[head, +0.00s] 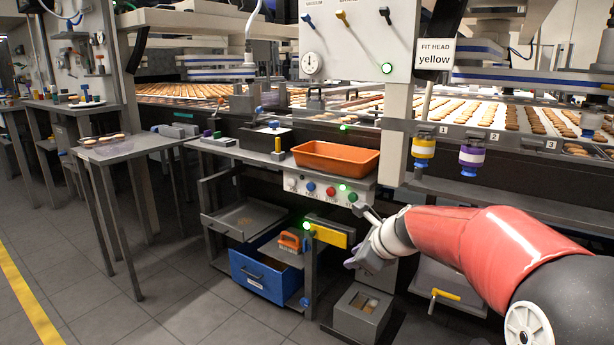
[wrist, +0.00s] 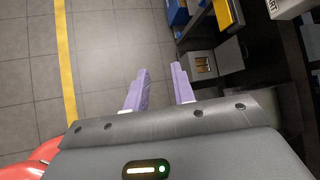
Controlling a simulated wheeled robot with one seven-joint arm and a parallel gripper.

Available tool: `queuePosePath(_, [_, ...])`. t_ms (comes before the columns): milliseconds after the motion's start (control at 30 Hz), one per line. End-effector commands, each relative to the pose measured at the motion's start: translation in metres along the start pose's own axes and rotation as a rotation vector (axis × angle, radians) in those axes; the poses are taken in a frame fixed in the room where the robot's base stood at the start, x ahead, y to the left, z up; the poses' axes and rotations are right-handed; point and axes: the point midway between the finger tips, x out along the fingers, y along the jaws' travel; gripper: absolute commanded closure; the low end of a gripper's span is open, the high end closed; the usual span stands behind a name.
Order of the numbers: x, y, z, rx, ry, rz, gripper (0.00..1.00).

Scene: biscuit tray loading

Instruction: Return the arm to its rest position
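My red arm reaches in from the right in the head view. My gripper (head: 358,240) is out in front of the machine's lower front, left of the arm's wrist. In the wrist view its two purple fingers (wrist: 160,88) stand apart with only grey floor between them. It is open and empty. It touches nothing that I can see.
An orange tray (head: 336,170) sits on the machine ledge above coloured buttons. Below are a blue drawer (head: 262,278), a yellow bar (head: 328,236) and a grey box (head: 362,312). A small table (head: 140,148) stands left. Open floor (head: 190,290) lies at front left.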

Motion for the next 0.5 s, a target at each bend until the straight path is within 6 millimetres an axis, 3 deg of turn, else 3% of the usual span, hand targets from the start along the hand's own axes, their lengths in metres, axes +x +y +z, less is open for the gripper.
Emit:
queuePosePath(33, [-0.021,0.023,0.004,-0.186,0.039,0.01,0.75])
queuePosePath(233, [-0.093,0.106,-0.017,-0.921,0.186,0.108,0.75])
queuePosePath(400, [-0.15,0.168,-0.055,-1.482,0.271,0.235,0.75])
queuePosePath(500, [-0.173,0.196,-0.08,-1.745,0.296,0.311,0.75])
